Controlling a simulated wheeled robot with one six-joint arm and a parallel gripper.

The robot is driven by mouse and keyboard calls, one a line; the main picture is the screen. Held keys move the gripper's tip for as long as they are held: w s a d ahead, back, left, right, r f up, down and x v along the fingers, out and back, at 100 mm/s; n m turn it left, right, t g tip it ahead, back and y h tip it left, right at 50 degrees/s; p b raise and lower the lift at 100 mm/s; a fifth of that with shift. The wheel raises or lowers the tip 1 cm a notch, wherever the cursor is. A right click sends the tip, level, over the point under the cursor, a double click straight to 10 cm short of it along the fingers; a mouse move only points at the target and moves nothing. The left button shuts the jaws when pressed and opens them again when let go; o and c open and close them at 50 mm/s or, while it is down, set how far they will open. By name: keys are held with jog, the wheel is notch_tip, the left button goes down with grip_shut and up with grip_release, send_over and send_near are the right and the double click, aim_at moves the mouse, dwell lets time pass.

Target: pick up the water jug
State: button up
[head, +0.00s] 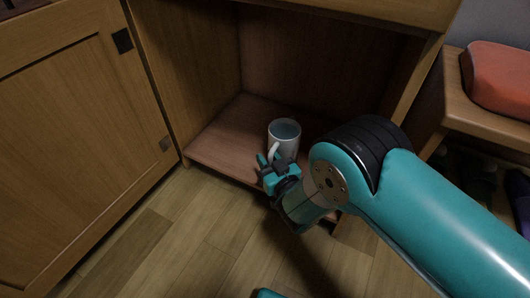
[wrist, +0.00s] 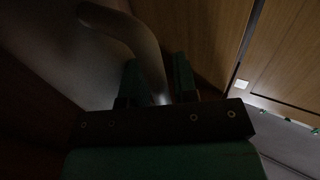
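The water jug (head: 285,131) is a pale grey-white, open-topped vessel with a side handle. It stands upright on the floor of an open cabinet compartment in the head view. My gripper (head: 267,163) is at its front left, at the handle. In the wrist view the jug's curved handle (wrist: 146,40) runs down between the two fingers of my gripper (wrist: 159,80). The fingers are apart, with a gap showing beside the right finger. The wrist view is dark, and the handle's lower end is hidden behind the gripper.
The wooden compartment floor (head: 222,142) has free room left of the jug. A bench (head: 455,95) with a red cushion (head: 497,78) stands at the right. My arm covers the compartment's right front.

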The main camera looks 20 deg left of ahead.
jog(key=shift+a, duration=0.15)
grip_shut()
dwell(1.2)
jog(key=shift+r, duration=0.1)
